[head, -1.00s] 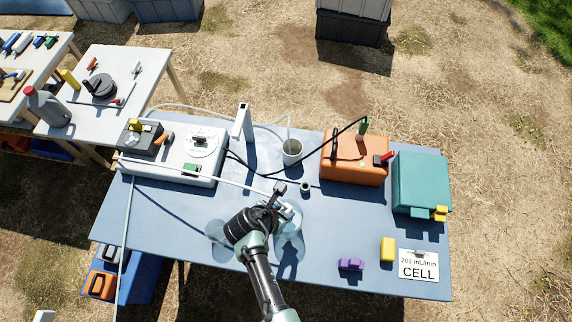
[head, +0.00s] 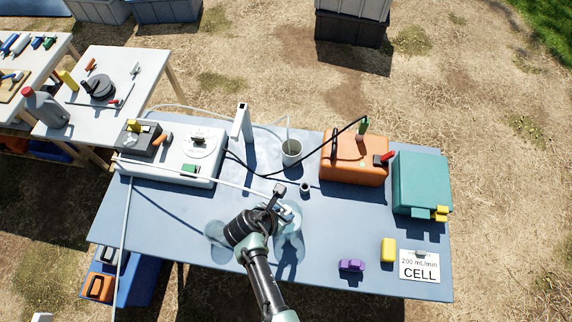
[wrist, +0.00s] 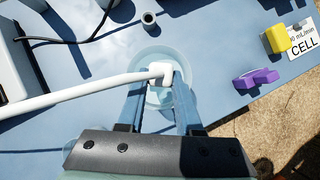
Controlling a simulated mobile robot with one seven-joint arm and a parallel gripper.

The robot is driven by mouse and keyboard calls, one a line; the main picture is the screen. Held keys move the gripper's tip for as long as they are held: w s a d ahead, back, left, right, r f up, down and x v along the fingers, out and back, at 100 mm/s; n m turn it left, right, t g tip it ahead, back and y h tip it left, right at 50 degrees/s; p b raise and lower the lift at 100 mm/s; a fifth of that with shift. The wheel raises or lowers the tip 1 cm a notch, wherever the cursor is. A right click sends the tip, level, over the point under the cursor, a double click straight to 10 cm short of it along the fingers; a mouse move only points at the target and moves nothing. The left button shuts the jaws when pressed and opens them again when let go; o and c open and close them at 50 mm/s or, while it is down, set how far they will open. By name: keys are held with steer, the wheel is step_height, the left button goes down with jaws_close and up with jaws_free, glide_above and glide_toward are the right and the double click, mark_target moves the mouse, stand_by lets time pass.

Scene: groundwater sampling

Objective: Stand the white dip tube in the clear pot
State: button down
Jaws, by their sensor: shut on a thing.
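The white dip tube (wrist: 85,93) runs in from the left in the wrist view and ends in a white elbow. My gripper (wrist: 160,80) is shut on this elbow, with its blue fingers on either side. In the head view my gripper (head: 277,208) is over the front middle of the blue table, with the tube stretching left over the white instrument. The clear pot (wrist: 151,54) lies beneath my gripper in the wrist view, partly hidden by the fingers. Whether the tube's lower end is inside the pot I cannot tell.
A white instrument (head: 172,158) is at left, orange (head: 352,172) and teal (head: 420,182) cases at right. Purple (head: 351,265) and yellow (head: 388,250) pieces lie front right, by a CELL card (head: 419,266).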

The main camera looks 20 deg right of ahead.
steer(key=shift+f+b, duration=0.3)
steer(key=shift+f, duration=0.15)
steer(key=c, duration=0.5)
jaws_free()
steer(key=shift+a+r, duration=0.1)
steer(key=v, duration=1.2)
steer(key=shift+a+r, duration=0.15)
steer(key=shift+r, duration=0.15)
